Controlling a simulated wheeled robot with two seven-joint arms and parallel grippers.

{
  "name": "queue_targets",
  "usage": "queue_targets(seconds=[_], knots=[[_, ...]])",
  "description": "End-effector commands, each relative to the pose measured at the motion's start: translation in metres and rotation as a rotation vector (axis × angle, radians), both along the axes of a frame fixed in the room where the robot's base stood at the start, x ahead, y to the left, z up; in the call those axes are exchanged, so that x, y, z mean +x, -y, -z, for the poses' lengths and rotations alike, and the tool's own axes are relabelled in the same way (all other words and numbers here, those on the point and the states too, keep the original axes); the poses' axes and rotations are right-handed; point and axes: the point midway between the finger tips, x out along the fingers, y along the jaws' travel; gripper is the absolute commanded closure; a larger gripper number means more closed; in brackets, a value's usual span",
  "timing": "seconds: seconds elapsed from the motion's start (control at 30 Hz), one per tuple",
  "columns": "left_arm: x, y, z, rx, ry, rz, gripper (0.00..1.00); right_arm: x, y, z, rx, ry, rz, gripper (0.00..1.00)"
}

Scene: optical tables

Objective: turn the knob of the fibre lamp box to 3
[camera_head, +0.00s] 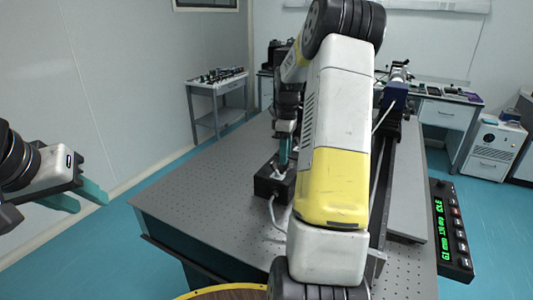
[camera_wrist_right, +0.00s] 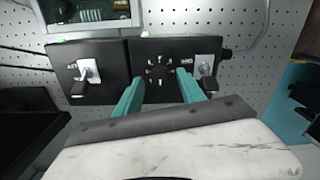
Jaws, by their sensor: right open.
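The fibre lamp box appears to be the black box (camera_head: 268,184) on the perforated optical table; its dark face (camera_wrist_right: 213,55) shows in the right wrist view. The round black knob (camera_wrist_right: 160,72), with small white marks around it, is on that face; its setting is too small to read. My right gripper (camera_wrist_right: 162,82) is open, with its teal fingers on either side of the knob in the picture; I cannot tell whether they touch it. In the head view my right gripper (camera_head: 284,150) is over the box. My left gripper (camera_head: 88,197) is open and empty, left of the table.
A second dark panel with a silver toggle switch (camera_wrist_right: 88,71) adjoins the knob panel on the left, and another silver switch (camera_wrist_right: 207,75) is right of the knob. The optical table (camera_head: 200,190) is clear left of the box. A controller with green digits (camera_head: 451,230) is at the right.

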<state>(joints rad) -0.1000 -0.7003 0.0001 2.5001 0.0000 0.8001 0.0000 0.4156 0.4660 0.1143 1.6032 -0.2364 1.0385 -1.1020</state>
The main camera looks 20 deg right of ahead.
Motion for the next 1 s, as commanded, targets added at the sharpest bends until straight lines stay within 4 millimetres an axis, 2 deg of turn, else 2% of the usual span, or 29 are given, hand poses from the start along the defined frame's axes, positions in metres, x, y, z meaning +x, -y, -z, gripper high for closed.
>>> queue_targets(seconds=[0.2,0.47,0.7,1.0], knots=[[0.000,0.000,0.000,0.000,0.000,0.000,0.64,0.000,0.000,0.017,-0.001,0.001,0.001,0.53],[0.000,0.000,0.000,0.000,0.000,0.000,0.64,0.000,0.000,0.018,-0.001,0.001,0.001,0.53],[0.000,0.000,0.000,0.000,0.000,0.000,0.64,0.000,0.000,0.018,-0.001,0.001,0.001,1.00],[0.000,0.000,0.000,0.000,0.000,0.000,0.64,0.000,0.000,0.018,-0.001,0.002,0.017,1.00]])
